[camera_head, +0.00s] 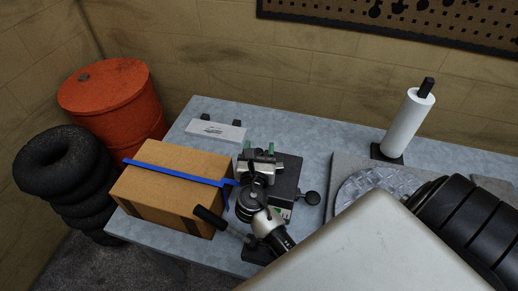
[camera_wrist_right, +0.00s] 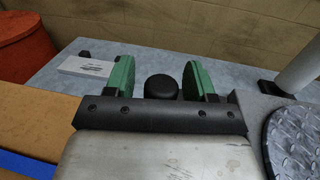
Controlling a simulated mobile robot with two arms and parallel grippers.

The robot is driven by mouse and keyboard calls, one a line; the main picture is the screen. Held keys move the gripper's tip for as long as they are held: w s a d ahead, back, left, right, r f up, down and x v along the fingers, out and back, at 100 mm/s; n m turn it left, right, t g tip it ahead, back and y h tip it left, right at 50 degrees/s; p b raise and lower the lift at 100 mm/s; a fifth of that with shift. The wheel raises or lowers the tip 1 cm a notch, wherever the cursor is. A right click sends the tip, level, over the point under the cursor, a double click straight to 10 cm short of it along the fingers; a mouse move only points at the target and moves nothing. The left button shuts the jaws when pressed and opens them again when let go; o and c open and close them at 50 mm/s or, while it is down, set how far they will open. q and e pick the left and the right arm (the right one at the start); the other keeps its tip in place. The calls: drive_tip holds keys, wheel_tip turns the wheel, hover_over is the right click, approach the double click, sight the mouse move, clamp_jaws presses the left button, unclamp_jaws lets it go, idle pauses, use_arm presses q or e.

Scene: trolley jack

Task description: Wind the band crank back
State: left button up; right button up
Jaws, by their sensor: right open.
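A blue band (camera_head: 180,173) runs over a cardboard box (camera_head: 165,202) toward my right gripper (camera_head: 258,151). A black winder-like block (camera_head: 287,178) with a round side knob (camera_head: 312,198) stands on the table just right of the gripper. In the right wrist view, my right gripper (camera_wrist_right: 160,80) has its two green fingertips apart. A round black knob (camera_wrist_right: 162,87) shows between them; I cannot tell contact or whether it is the crank's knob. A black grip on a metal rod (camera_head: 210,216) sticks out left below the gripper. My left gripper is not in view.
A white box (camera_head: 216,130) lies behind the gripper. A paper roll on a stand (camera_head: 408,122) and a round diamond-plate disc (camera_head: 372,183) are to the right. A red drum (camera_head: 110,95) and stacked tyres (camera_head: 62,170) stand left of the table.

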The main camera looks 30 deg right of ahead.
clamp_jaws()
drive_tip(key=shift+s+n+t+y, duration=0.1)
drive_tip(key=shift+n+t+y, duration=0.2)
drive_tip(key=shift+y, duration=0.1)
